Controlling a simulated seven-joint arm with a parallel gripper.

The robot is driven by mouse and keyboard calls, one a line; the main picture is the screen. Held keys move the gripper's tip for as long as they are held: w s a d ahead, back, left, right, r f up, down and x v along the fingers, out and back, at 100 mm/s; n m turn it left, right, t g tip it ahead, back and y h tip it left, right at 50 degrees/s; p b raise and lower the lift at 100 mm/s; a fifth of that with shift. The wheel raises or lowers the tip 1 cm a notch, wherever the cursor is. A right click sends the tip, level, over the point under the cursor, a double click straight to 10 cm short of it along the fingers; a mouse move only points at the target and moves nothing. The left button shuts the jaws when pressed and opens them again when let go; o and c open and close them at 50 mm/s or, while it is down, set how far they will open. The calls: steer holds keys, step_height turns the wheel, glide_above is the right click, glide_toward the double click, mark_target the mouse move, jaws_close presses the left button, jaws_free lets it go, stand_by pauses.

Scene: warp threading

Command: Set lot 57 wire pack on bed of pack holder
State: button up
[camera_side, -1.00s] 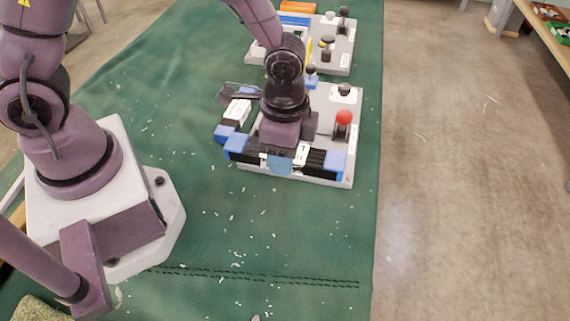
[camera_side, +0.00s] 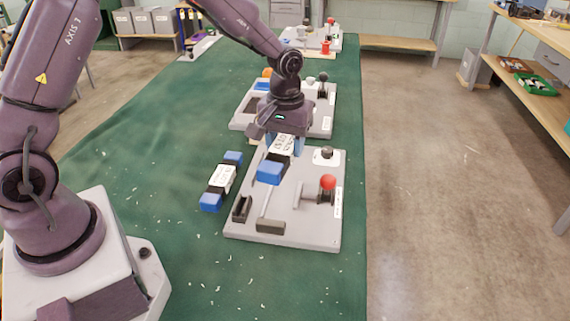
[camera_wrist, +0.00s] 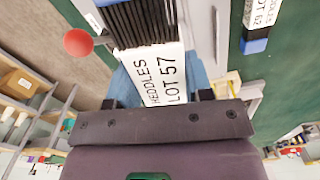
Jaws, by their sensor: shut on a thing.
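My gripper (camera_side: 285,142) is shut on the lot 57 pack (camera_side: 282,160), which has blue ends, dark wires and a white label. In the wrist view the label on the pack (camera_wrist: 162,80) reads "HEDDLES LOT 57". The pack is held over the back left of the grey pack holder (camera_side: 305,232), its near blue end towards the side camera. The gripper hides the pack's far end. The holder has dark supports at its front left and a red-knobbed lever (camera_side: 328,183) at its right. I cannot tell any contact between pack and holder.
A second pack (camera_side: 221,182) with blue ends lies on the green cloth left of the holder; its label ends in 62 in the wrist view (camera_wrist: 262,14). Another grey fixture (camera_side: 322,125) stands behind.

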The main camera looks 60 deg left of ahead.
mark_target(284, 193)
steer(key=shift+w+a+f+n, duration=0.15)
steer(key=shift+w+a+n, duration=0.1)
steer(key=shift+a+n, duration=0.25)
steer(key=shift+w+a+f+n, duration=0.15)
steer(key=shift+w+a+n, duration=0.1)
steer(key=shift+a+n, duration=0.25)
steer(key=shift+f, duration=5.1)
steer(key=shift+f, duration=1)
steer(key=o, duration=1.3)
steer(key=shift+c, duration=0.2)
steer(key=shift+d, duration=0.15)
steer(key=c, duration=0.3)
steer(key=shift+r, duration=0.1)
steer(key=shift+o, duration=1.4)
steer(key=shift+r, duration=0.5)
step_height(284, 193, up, 6)
